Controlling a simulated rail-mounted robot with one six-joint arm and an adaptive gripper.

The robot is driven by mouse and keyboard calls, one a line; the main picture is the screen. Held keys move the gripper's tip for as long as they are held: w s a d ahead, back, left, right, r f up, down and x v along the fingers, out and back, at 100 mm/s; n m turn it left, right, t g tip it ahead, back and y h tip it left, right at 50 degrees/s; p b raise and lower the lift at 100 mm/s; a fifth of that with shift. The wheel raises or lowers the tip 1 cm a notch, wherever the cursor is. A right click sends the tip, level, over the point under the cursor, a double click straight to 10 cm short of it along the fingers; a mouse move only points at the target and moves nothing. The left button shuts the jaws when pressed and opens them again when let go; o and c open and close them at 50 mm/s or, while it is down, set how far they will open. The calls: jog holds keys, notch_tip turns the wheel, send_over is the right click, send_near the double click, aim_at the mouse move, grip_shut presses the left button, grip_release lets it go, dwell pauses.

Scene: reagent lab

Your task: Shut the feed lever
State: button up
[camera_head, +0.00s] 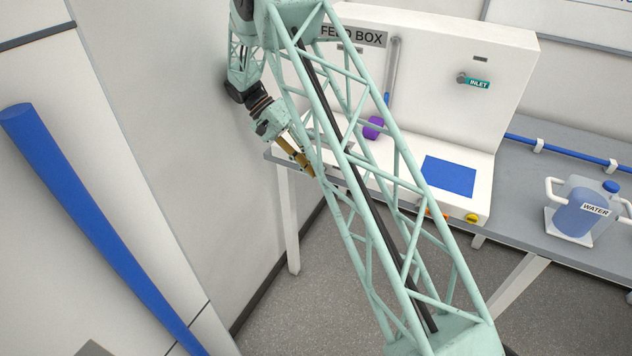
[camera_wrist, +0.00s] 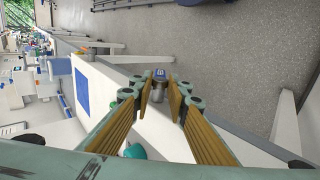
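The white feed box (camera_head: 425,50), labelled FEED BOX, stands on the far side in the head view. My gripper (camera_head: 307,168) is at the left front edge of its base, partly hidden by my arm lattice. In the wrist view my gripper (camera_wrist: 160,88) is open, its two brown fingers apart. A short grey piece with a blue end (camera_wrist: 160,76) shows between the fingertips, at the white edge. It may be the feed lever, but I cannot tell for sure. Contact with the fingers is not clear. In the head view this piece is hidden.
A purple knob (camera_head: 372,128), a blue panel (camera_head: 449,176) and a yellow button (camera_head: 472,218) are on the feed box. A water jug (camera_head: 584,211) stands on the bench to the right. A grey wall (camera_head: 185,150) is close on the left.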

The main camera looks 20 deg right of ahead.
jog(key=shift+n+g+h, duration=0.3)
jog(key=shift+g, duration=0.2)
jog(key=s, duration=0.1)
jog(key=s+a+b, duration=0.1)
jog(key=s, duration=0.1)
jog(key=s+a, duration=0.1)
jog(key=s, duration=0.1)
jog(key=shift+a+f, duration=0.15)
jog(key=shift+f, duration=0.25)
grip_shut()
jog(key=s+f+n+t+h+b, duration=0.4)
jog(key=s+f+n+h+b, duration=0.15)
jog(key=n+h, duration=0.55)
jog(key=w+a+f+n+t+b, duration=0.1)
jog(key=w+a+f+n+t, duration=0.1)
jog(key=n+t, duration=0.4)
jog(key=w+a+f+n+t+b, duration=0.1)
jog(key=a+f+n+t, duration=0.3)
jog(key=a+n+t, duration=0.2)
jog(key=shift+w+f+n+t, duration=0.2)
jog(key=shift+w+n+t, duration=0.15)
jog(key=shift+n+t, duration=0.4)
jog(key=shift+h, duration=0.3)
jog(key=w+d+r+b, duration=0.2)
jog(key=d+r, duration=0.2)
jog(key=d, duration=0.6)
jog(key=shift+d+r+b, duration=0.2)
jog(key=shift+r+b, duration=0.05)
jog(key=shift+b, duration=0.05)
jog(key=shift+w, duration=0.1)
